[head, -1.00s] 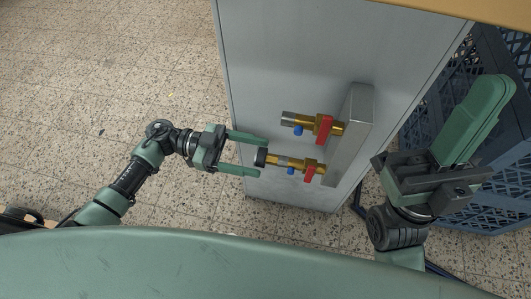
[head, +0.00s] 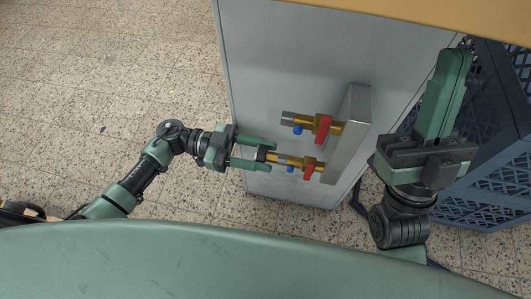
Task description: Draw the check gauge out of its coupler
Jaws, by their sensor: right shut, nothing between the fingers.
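The check gauge (head: 262,153) shows as a dark cylindrical end at the left of the lower brass coupler (head: 301,162), which has a red lever and a blue knob. The gauge is in line with the coupler and seated in its mouth. My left gripper (head: 273,157) reaches in from the left with one green finger above the gauge's dark end and one below, closed against it. The fingers partly cover it. My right gripper (head: 457,52) is shut and empty, pointing up at the right, well apart from the couplers.
A second brass coupler (head: 315,124) with a red lever and blue knob sits just above. Both stand out from a grey metal block (head: 347,142) on the grey cabinet panel (head: 280,60). Blue crates (head: 495,190) stand at the right behind my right arm. The floor at left is clear.

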